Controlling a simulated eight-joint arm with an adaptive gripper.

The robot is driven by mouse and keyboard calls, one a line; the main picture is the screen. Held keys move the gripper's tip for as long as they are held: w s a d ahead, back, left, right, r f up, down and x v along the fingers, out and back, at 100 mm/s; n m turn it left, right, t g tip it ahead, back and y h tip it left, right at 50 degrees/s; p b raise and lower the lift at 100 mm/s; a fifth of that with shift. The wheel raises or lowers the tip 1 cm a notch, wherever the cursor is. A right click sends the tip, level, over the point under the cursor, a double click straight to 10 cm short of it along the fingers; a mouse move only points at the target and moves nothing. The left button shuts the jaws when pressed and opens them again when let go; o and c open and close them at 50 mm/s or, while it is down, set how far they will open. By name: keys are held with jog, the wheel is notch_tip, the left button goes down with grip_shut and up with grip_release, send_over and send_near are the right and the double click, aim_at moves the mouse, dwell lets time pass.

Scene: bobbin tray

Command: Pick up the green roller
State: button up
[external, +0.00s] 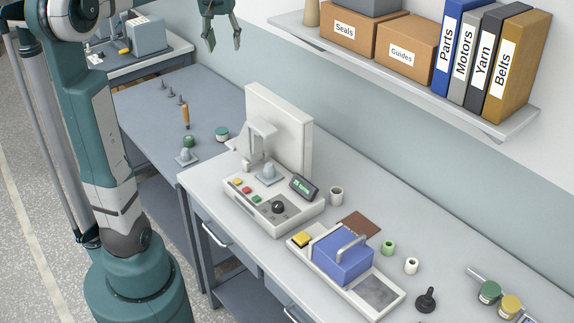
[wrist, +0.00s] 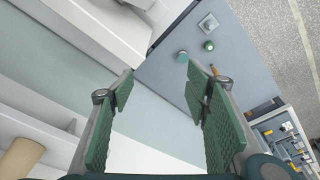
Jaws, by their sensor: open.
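The green roller (external: 388,247) is a small, short cylinder with a hole in its top, standing upright on the light grey bench. A similar white roller (external: 411,265) stands just to its right. My gripper (external: 224,46) is high at the top of the external view, far to the left of and behind the roller. In the wrist view its green-padded fingers (wrist: 159,67) are spread apart with nothing between them. The wrist view does not show the green roller.
A blue block with a handle (external: 343,256) sits in a tray (external: 400,298) beside the roller. A control machine (external: 280,130) stands farther left. A wall shelf (external: 480,125) with boxes and binders overhangs the back. A black knobbed tool (external: 426,300) and spools (external: 489,292) lie right.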

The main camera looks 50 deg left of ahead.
jog(key=a+f+n+g+b, duration=0.1)
jog(key=a+f+n, duration=0.15)
jog(key=a, duration=1.35)
jog(key=n+g+h+b, duration=0.1)
jog(key=n, duration=0.1)
send_over(202, 141)
notch_tip(202, 141, down, 6)
jog(key=r, duration=0.1)
notch_tip(202, 141, down, 39)
jog(key=shift+d+f, duration=0.15)
jog(key=shift+f, duration=1.3)
jog(key=shift+f, duration=0.1)
jog(key=shift+w+f+b, duration=0.15)
jog(key=shift+f+b, duration=0.15)
jog(key=shift+f, duration=2.2)
